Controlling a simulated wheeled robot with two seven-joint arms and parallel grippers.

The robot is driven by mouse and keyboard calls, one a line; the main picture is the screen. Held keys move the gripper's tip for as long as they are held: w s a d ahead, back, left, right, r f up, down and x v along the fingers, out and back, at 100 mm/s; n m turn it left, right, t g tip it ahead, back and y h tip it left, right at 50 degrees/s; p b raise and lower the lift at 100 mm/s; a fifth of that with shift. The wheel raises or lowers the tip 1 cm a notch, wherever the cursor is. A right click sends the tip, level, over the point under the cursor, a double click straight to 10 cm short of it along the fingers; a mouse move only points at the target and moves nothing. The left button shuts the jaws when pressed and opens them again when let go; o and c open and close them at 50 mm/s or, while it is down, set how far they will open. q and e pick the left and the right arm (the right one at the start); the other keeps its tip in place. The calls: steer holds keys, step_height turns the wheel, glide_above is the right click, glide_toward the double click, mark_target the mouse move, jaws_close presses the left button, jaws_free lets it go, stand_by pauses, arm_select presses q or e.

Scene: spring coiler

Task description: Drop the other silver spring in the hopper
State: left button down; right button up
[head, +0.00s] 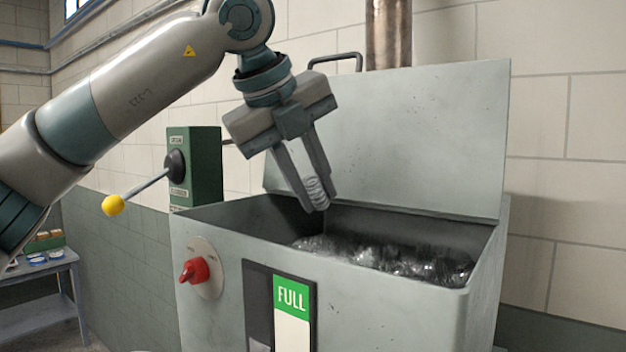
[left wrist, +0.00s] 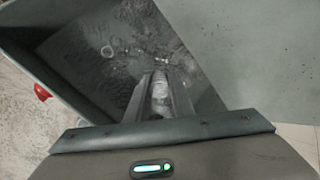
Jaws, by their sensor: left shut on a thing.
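My left gripper (head: 317,198) comes in from the upper left and points down over the open hopper (head: 350,305). It is shut on a silver spring (head: 315,188), a small coil held between the fingertips at about the height of the hopper's rim. In the left wrist view the spring (left wrist: 160,88) shows between the fingers, with the hopper's inside beyond it. Shiny, clear-looking contents (head: 390,260) fill part of the hopper; single pieces are hard to make out. My right gripper is not in view.
The hopper's grey lid (head: 400,140) stands raised behind the opening. A green box (head: 205,160) with a yellow-tipped lever (head: 115,205) is at left. A side table (head: 40,285) stands far left.

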arm_select(q)
steer(key=c, duration=1.5)
jaws_free()
steer(key=shift+o, duration=0.2)
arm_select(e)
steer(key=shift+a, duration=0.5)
arm_select(q)
steer(key=shift+s+r, duration=0.1)
steer(key=shift+r, duration=0.05)
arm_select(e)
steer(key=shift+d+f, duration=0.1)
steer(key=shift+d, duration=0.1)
arm_select(q)
steer(key=shift+s+a+r+b, duration=0.2)
steer(key=shift+a+r+b, duration=0.05)
steer(key=shift+r+b, duration=0.2)
steer(key=b+v, duration=0.4)
steer(key=v, duration=1.2)
steer(key=shift+b, duration=0.3)
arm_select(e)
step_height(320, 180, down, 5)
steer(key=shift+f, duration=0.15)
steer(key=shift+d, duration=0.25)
